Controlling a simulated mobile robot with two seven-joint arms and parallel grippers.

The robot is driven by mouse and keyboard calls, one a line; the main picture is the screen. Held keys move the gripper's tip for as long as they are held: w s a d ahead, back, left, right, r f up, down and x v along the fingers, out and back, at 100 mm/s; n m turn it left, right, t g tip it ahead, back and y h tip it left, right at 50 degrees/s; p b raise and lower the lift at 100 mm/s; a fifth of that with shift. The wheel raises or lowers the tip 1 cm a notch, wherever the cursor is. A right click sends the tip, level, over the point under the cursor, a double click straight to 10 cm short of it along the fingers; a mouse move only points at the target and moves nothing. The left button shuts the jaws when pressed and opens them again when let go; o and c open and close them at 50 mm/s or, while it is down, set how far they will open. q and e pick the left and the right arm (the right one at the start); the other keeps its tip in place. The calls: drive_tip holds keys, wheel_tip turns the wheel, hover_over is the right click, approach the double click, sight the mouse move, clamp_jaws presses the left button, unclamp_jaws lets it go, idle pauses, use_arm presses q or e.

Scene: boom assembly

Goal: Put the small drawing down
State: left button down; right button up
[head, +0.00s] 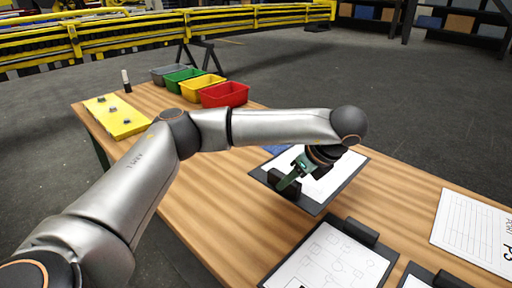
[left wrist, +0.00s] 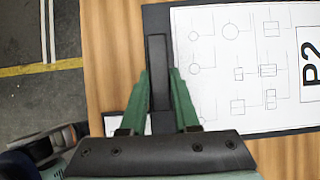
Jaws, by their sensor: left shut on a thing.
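The small drawing is a white sheet marked P2 (left wrist: 230,75) with circles and squares, on a dark clipboard (head: 312,208) with a black clip bar (left wrist: 157,60). My left gripper (head: 287,184) is shut on that clip bar, with its green fingers (left wrist: 158,85) on both sides of it. The clipboard lies flat, at or just above the wooden table; I cannot tell whether it touches. My forearm and wrist hide part of it in the head view. My right gripper is in neither view.
Another drawing on a clipboard (head: 325,262) lies nearer, with part of a third beside it. A P3 sheet (head: 475,232) lies at right. Grey, green, yellow and red bins (head: 225,94) and a yellow plate (head: 117,117) stand at the far end. Bare wood (head: 400,190) shows between.

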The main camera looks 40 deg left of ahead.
sight(262, 174)
use_arm(q)
drive_tip(key=shift+w, duration=0.3)
drive_tip(key=a+f, duration=0.1)
drive_tip(key=a, duration=0.2)
drive_tip(key=a+f+b, duration=0.1)
drive_tip(key=a, duration=0.2)
drive_tip(key=a+f+b, duration=0.1)
drive_tip(key=a+f, duration=0.1)
drive_tip(key=a, duration=0.1)
drive_tip(key=shift+w, duration=0.3)
drive_tip(key=x, duration=0.4)
drive_tip(key=a+p+x, duration=0.1)
drive_tip(key=shift+w+a, duration=0.15)
drive_tip(key=shift+w, duration=0.1)
drive_tip(key=f, duration=0.1)
drive_tip(key=a+f+p, duration=0.1)
drive_tip(key=f, duration=0.1)
drive_tip(key=shift+f, duration=0.3)
drive_tip(key=shift+w+f, duration=0.1)
drive_tip(key=shift+f, duration=0.35)
